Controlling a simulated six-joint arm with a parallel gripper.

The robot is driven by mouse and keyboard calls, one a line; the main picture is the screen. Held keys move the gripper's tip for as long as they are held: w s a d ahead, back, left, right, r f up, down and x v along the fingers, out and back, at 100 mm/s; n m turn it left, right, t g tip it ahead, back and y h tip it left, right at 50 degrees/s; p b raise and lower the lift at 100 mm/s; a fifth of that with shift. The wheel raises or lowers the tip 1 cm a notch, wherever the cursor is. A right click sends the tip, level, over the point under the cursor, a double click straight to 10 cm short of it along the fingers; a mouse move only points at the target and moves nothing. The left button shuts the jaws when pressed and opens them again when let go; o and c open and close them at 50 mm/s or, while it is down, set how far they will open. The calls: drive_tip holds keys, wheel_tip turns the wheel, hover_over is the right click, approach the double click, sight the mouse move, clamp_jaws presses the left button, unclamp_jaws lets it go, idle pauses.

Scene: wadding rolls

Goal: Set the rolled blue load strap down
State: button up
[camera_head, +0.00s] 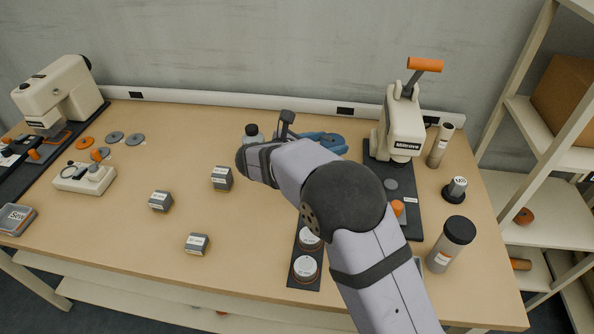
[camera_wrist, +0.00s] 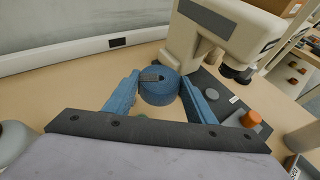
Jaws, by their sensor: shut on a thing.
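The rolled blue load strap (camera_wrist: 159,93) is a round coil with a small grey buckle on its top, in the middle of the wrist view. My gripper (camera_wrist: 160,84) has blue fingers, one on each side of the roll, and is shut on it. The roll looks upright, with its coil face up. In the head view my gripper (camera_head: 322,138) and the blue strap (camera_head: 333,141) are towards the back of the table, left of the cream press. My arm hides part of them. I cannot tell whether the roll touches the tabletop.
The cream press (camera_head: 402,125) on its dark base stands close to the right of the strap. A dark-capped bottle (camera_head: 252,134) is to the left. Several small grey blocks (camera_head: 222,178) stand on the table (camera_head: 120,225). A dark-topped cylinder (camera_head: 451,245) is front right.

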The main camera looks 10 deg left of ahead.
drive_tip(key=w+a+n+t+y, duration=0.3)
drive_tip(key=a+n+y, duration=0.3)
drive_tip(key=a, duration=0.3)
drive_tip(key=shift+f+p, duration=0.3)
drive_tip(key=shift+f, duration=4.6)
drive_tip(key=shift+f, duration=0.2)
drive_tip(key=o, duration=1.1)
drive_tip(key=shift+r, duration=0.2)
